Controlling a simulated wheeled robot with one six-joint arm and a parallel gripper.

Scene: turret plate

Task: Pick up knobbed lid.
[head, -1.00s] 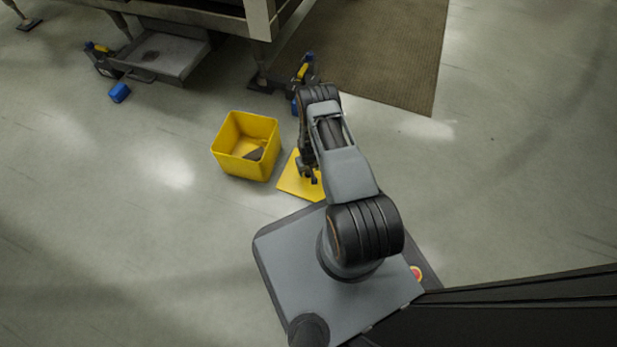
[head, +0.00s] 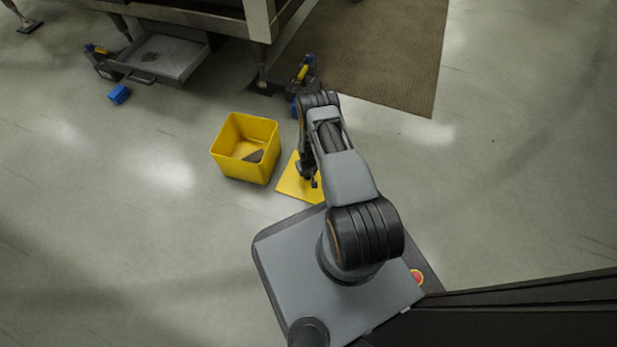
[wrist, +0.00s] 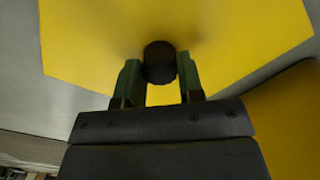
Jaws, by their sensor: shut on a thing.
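The knobbed lid is a flat yellow plate with a dark round knob. In the head view the lid (head: 295,189) shows beside the yellow bin, partly hidden by my arm. In the wrist view the lid (wrist: 90,45) fills most of the upper picture, and its black knob (wrist: 160,62) sits between my fingertips. My gripper (wrist: 158,78) is shut on the knob, with one green-sided finger on each side. In the head view my gripper (head: 310,176) is over the lid. I cannot tell whether the lid touches the floor.
An open yellow bin (head: 246,170) with a dark piece inside stands just left of the lid. A metal-framed structure (head: 215,15) with a grey tray (head: 165,60) is at the back. A blue block (head: 119,94) lies at left. Floor at right is clear.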

